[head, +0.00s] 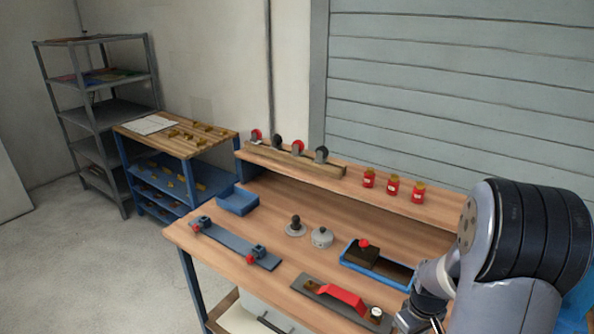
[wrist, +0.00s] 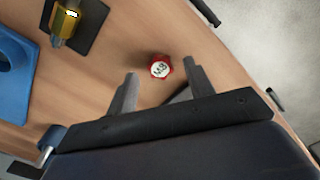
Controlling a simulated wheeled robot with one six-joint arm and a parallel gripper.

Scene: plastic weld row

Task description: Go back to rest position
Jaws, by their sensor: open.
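My gripper (wrist: 160,88) is open, its two dark fingers apart with nothing between them. In the wrist view a red knob-like piece with a white top marked M8 (wrist: 160,67) lies on the wooden bench just beyond the fingertips; I cannot tell whether it touches them. In the head view my arm comes in at the lower right, and my gripper (head: 420,318) is partly cut off by the bottom edge, over the bench's front right corner.
The wooden bench (head: 240,225) carries a blue tray (head: 396,280) with a dark block, a grey plate with a red handle (head: 342,296), a clamp rail (head: 235,243) and a small blue bin (head: 238,200). Red jars (head: 392,187) stand on the raised back shelf. Floor at left is clear.

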